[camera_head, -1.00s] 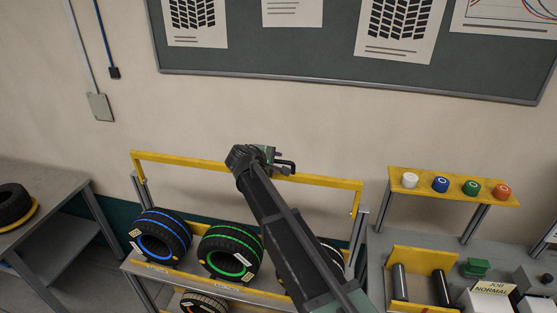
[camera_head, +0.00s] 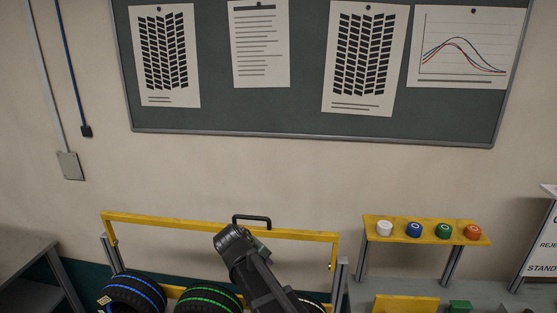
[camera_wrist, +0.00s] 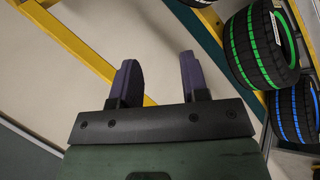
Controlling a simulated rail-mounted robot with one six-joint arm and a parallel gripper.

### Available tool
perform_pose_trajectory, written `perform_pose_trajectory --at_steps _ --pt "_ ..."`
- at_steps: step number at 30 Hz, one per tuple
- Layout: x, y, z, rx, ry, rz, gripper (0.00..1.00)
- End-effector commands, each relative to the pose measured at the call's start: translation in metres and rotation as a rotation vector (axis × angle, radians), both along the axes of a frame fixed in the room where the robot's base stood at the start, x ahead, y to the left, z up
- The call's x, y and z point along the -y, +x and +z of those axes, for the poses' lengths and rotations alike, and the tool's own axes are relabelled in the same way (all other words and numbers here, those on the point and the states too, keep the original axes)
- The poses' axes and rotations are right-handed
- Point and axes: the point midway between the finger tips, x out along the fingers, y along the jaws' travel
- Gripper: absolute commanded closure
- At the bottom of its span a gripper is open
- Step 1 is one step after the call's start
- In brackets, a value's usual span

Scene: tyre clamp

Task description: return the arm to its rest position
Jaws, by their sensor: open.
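My gripper (camera_wrist: 159,80) is open and empty in the wrist view, its two dark fingers apart with only wall and a yellow bar behind them. In the head view my arm reaches up from the bottom, in front of the tyre rack. The gripper's fingers are hard to make out in the head view. A green-striped tyre (camera_head: 208,300) and a blue-striped tyre (camera_head: 136,294) stand on the rack. The wrist view also shows the green-striped tyre (camera_wrist: 262,45) and the blue-striped tyre (camera_wrist: 296,112) at the right, apart from the fingers.
The rack's yellow top bar (camera_head: 170,222) runs behind my arm. A yellow shelf (camera_head: 400,237) with white, blue, green and orange caps stands at the right. A grey bench (camera_head: 22,262) is at the left. A dark board (camera_head: 215,120) with papers hangs on the wall; the wall below it is clear.

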Motion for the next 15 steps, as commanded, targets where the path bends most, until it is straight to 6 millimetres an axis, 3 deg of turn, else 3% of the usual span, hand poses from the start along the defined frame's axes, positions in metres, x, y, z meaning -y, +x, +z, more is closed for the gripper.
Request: perform_pose_trajectory --at_steps 1,7,10,12,15 --pt "0.044 -0.031 -0.051 -0.057 0.078 -0.106 0.59" --pt "0.173 -0.128 -0.166 -0.254 0.402 -0.53 0.59" --pt "0.219 -0.155 -0.204 -0.274 0.491 -0.659 0.59" --pt "0.243 -0.157 -0.215 -0.26 0.502 -0.715 0.59" --pt "0.259 -0.154 -0.218 -0.249 0.506 -0.752 0.59"
